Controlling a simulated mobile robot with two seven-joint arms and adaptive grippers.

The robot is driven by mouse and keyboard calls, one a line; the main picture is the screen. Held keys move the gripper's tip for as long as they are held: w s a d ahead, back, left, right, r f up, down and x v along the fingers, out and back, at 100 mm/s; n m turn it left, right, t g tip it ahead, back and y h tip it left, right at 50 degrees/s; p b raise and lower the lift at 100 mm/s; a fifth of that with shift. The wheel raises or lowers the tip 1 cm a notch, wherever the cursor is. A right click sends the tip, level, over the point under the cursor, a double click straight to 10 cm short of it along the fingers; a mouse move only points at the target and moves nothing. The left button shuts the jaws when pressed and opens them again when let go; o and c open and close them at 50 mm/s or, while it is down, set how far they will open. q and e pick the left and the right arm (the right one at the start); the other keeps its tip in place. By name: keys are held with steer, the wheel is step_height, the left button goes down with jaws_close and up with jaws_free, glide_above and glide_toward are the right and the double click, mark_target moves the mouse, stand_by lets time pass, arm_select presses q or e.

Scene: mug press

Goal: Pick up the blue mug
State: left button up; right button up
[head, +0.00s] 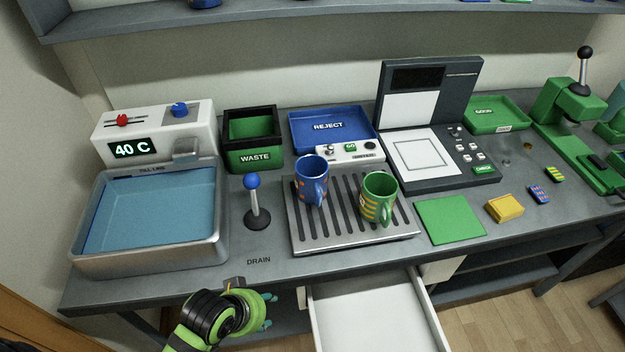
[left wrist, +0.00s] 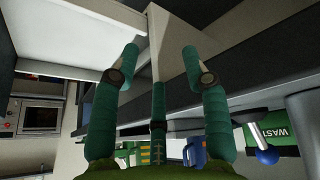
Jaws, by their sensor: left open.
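The blue mug (head: 311,181), with orange spots, stands upright on the left part of the ribbed drain rack (head: 352,249). Its handle faces the front right. A green mug (head: 378,199) with yellow bands stands beside it on the right. In the left wrist view the blue mug (left wrist: 193,148) is small near the bottom, partly hidden by my fingers. My left gripper (head: 268,311) is in front of the table's front edge, low and left of the open drawer, well apart from the mugs. Its fingers are spread and empty in the left wrist view (left wrist: 158,65). My right gripper does not show.
A blue-knobbed lever (head: 254,196) stands left of the rack, beside a water basin (head: 98,263). An open white drawer (head: 370,320) juts out below the rack. A green mat (head: 450,220) lies to the right.

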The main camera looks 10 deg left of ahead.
mark_target(317, 186)
arm_select(q)
steer(key=w+d+r+n+h, duration=0.1)
steer(key=w+r, duration=0.2)
steer(key=w+d+r+t+h, duration=0.1)
steer(key=w+r, duration=0.2)
steer(key=w+d+r+n+t+h, duration=0.1)
steer(key=w+r, duration=0.2)
steer(key=r, duration=0.1)
steer(key=shift+w+d+n+p, duration=0.1)
steer(key=shift+w+n+p, duration=0.1)
steer(key=shift+n+p, duration=0.15)
steer(key=w+r+n+t+h, duration=0.25)
steer(key=w+r+n, duration=0.35)
steer(key=w+r, duration=0.35)
steer(key=shift+m, duration=0.25)
steer(key=x, duration=0.2)
steer(key=p+x, duration=0.1)
steer(key=x, duration=0.1)
steer(key=a+f+p+x, duration=0.1)
steer(key=x, duration=0.2)
steer(key=shift+f, duration=0.1)
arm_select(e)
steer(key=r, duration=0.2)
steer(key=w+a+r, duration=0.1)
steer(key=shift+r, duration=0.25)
arm_select(q)
steer(key=shift+s, duration=0.1)
steer(key=shift+c, duration=0.4)
jaws_close()
